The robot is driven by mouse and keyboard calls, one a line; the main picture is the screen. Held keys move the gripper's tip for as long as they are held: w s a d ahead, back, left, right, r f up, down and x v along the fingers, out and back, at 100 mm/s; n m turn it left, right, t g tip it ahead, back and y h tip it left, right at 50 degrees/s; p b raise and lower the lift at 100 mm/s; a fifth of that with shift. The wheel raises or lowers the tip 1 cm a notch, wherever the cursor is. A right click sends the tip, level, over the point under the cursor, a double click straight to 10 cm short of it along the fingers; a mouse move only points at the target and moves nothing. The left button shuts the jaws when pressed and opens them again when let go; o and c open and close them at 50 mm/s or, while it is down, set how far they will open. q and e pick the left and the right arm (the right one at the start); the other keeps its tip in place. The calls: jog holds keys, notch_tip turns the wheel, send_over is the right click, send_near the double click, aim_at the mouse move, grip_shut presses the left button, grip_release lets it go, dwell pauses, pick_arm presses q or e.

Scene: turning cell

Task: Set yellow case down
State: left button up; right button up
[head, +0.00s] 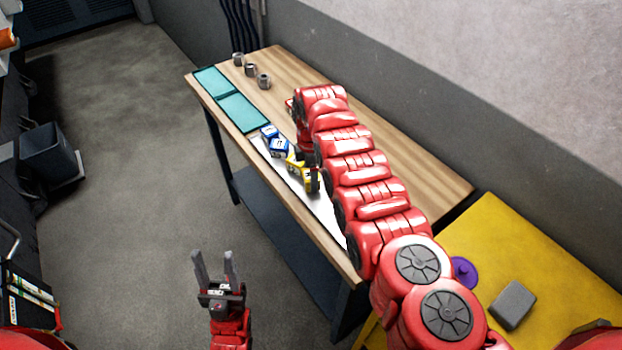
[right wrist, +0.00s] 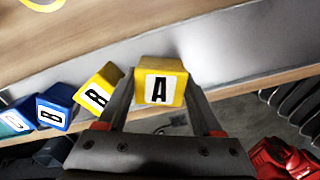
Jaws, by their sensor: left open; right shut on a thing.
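In the head view my right gripper (head: 311,182) is over the pale strip at the table's front edge, partly hidden by my arm. I cannot tell whether the case touches the strip. A second yellow case (right wrist: 97,88) stands just left of it, apart, its letter hard to read. It also shows in the head view (head: 292,164). Blue cases (head: 278,148) stand beyond it in a row. My left gripper (head: 214,262) is open and empty over the floor.
The pale strip (head: 325,213) runs along the wooden table (head: 400,170). Teal mats (head: 243,112) and several grey metal parts (head: 250,69) lie at its far end. A yellow table (head: 540,265) at right holds a grey block (head: 512,304) and a purple round part (head: 463,271).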

jog(key=shift+f, duration=0.35)
jog(key=shift+f, duration=0.15)
jog(key=o, duration=1.2)
jog(key=shift+o, duration=0.2)
jog(key=shift+r, duration=0.45)
notch_tip(320, 180, up, 2)
jog(key=shift+w+r+p, duration=0.1)
jog(key=shift+r+p, duration=0.15)
jog(key=shift+p, duration=0.65)
notch_tip(320, 180, up, 8)
jog(key=b, duration=0.2)
jog(key=shift+f+b, duration=0.15)
jog(key=shift+b, duration=0.25)
jog(key=shift+r, duration=0.7)
